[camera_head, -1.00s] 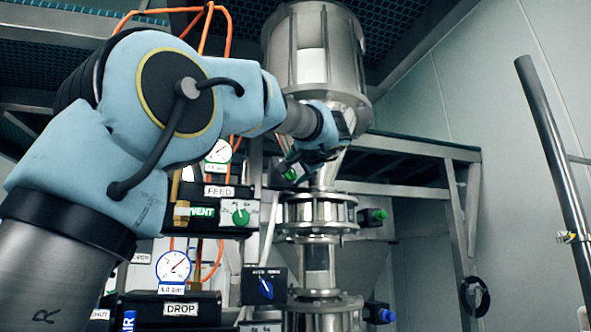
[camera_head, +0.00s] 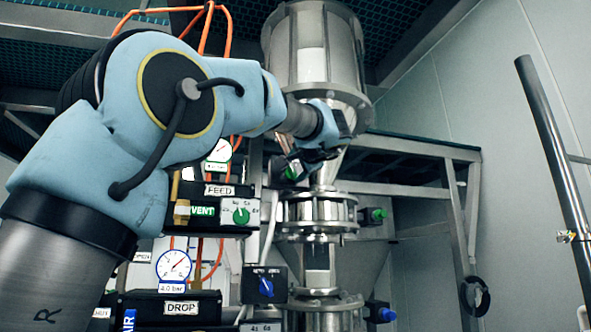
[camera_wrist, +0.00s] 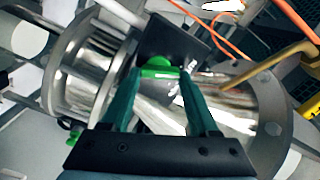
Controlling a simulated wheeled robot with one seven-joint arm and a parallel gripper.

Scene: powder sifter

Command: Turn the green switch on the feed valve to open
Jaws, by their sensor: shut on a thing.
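The green switch (camera_wrist: 158,68) sits on a black box (camera_wrist: 172,45) with small white markings, in the upper middle of the wrist view. My gripper (camera_wrist: 160,78) is shut on the green switch, with one green finger on each side of it. In the head view the gripper (camera_head: 305,163) is up by the steel column, and a bit of green (camera_head: 291,173) shows beside it. The fingers hide part of the switch, and its markings are too small to read.
A steel sifter column (camera_head: 318,215) stands directly behind the gripper. A FEED panel (camera_head: 219,190) with a separate green knob (camera_head: 241,216) is below left. A box with a blue knob (camera_head: 266,286) is lower. Orange hoses (camera_wrist: 290,20) run close by; free room lies right.

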